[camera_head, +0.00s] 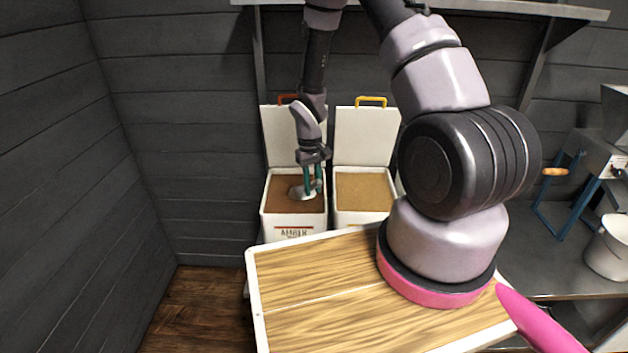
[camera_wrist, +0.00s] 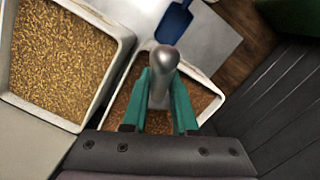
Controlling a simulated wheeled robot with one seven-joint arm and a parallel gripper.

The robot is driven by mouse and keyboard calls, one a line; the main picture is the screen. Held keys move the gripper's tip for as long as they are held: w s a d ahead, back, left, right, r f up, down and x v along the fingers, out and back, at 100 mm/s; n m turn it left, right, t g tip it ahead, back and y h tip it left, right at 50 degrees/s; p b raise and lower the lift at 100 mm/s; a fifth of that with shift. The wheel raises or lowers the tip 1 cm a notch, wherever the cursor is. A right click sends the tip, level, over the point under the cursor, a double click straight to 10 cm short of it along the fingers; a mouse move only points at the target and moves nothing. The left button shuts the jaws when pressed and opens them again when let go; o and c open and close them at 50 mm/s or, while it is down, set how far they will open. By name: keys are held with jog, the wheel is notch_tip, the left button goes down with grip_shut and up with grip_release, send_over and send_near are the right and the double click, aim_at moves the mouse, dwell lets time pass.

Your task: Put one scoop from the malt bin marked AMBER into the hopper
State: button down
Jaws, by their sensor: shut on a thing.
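The white bin marked AMBER (camera_head: 293,232) stands with its lid up, filled with reddish-brown malt. My gripper (camera_head: 313,188) reaches down over it with teal fingers. It is shut on a silver metal scoop (camera_head: 299,193), whose bowl is at the malt surface; how deep it sits is unclear. In the wrist view the scoop's rounded silver end (camera_wrist: 166,61) shows between the two fingers (camera_wrist: 160,103), above the AMBER malt. The mill (camera_head: 597,155) with its grey hopper (camera_head: 617,112) stands at the right edge, partly cut off.
A second open bin (camera_head: 363,221) of paler malt stands right beside AMBER. A blue scoop (camera_wrist: 174,20) lies on the metal surface in the wrist view. A white bucket (camera_head: 608,248) stands below the mill. A shelf (camera_head: 480,8) hangs above; a dark plank wall (camera_head: 160,110) is left.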

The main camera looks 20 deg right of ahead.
aim_at(307, 198)
jog(key=shift+w+f, duration=0.15)
jog(key=shift+f, duration=0.35)
jog(key=shift+t, duration=0.8)
jog(key=w+f, duration=0.1)
jog(key=f, duration=0.1)
jog(key=w+f, duration=0.2)
jog(key=w+a+f, duration=0.1)
jog(key=w+f, duration=0.1)
jog(key=shift+f, duration=0.25)
jog(key=shift+s+d+f+t+y, duration=0.1)
jog(key=shift+s+f+t+y, duration=0.3)
jog(key=shift+t, duration=0.5)
jog(key=shift+s+d+r+t+y, duration=0.1)
jog(key=shift+s+d+r+t, duration=0.1)
jog(key=shift+s+r+t, duration=0.65)
jog(key=shift+s+d+r+t+y, duration=0.15)
jog(key=shift+s+r+t, duration=0.2)
jog(key=shift+s+r, duration=0.9)
jog(key=shift+s+d+r+t+y, duration=0.1)
jog(key=shift+s+d+r+t, duration=0.1)
jog(key=shift+s+r+t, duration=0.8)
jog(key=shift+w+r+g, duration=0.25)
jog(key=shift+g, duration=0.15)
